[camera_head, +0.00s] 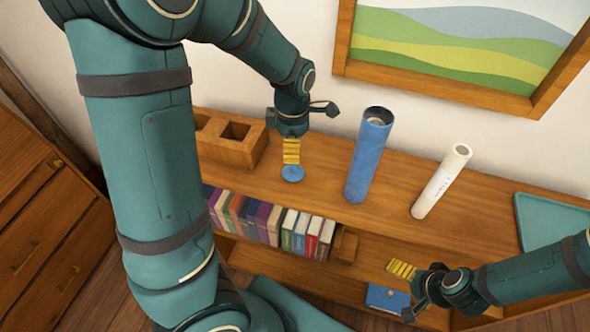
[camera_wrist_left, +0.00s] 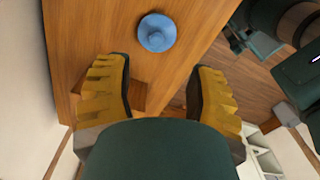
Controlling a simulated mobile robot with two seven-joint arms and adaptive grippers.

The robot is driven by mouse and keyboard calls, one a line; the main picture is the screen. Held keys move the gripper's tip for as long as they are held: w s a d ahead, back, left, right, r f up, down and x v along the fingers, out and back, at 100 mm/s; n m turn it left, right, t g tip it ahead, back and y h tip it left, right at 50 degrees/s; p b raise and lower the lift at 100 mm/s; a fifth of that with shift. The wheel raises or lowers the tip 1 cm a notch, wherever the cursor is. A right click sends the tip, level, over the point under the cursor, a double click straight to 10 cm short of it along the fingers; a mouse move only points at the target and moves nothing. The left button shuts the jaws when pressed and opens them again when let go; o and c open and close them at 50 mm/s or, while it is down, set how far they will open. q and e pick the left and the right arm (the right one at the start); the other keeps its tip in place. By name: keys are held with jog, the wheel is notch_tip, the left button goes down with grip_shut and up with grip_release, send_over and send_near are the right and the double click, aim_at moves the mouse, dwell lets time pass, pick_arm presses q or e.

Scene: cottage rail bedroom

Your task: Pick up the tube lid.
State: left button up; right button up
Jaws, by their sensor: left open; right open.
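The tube lid (camera_head: 292,174) is a small blue disc on the wooden shelf top. In the left wrist view the lid (camera_wrist_left: 157,32) shows a round knob and lies beyond my fingertips, near the shelf edge. My left gripper (camera_head: 291,153) is just above and behind the lid in the head view. Its two yellow-padded fingers (camera_wrist_left: 160,88) are spread apart with nothing between them. A blue tube (camera_head: 366,165) stands upright to the right of the lid, its top open. My right gripper (camera_head: 402,271) is open and empty at the lower right, in front of the shelf.
A white tube (camera_head: 441,182) stands right of the blue one. A wooden block with square openings (camera_head: 229,152) is left of the lid. A teal tray (camera_head: 548,222) lies at the right end. Books (camera_head: 268,222) fill the shelf below. A framed picture (camera_head: 345,62) hangs behind.

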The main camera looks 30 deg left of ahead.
aim_at(292, 168)
pick_arm(q)
notch_tip(292, 168, down, 4)
jog(key=shift+w+a+f+b, duration=0.1)
jog(key=shift+f+b, duration=0.25)
jog(key=shift+f, duration=1.05)
jog(key=shift+w+a+f+b, duration=0.1)
jog(key=shift+f+b, duration=0.25)
jog(key=shift+f, duration=1.05)
grip_shut()
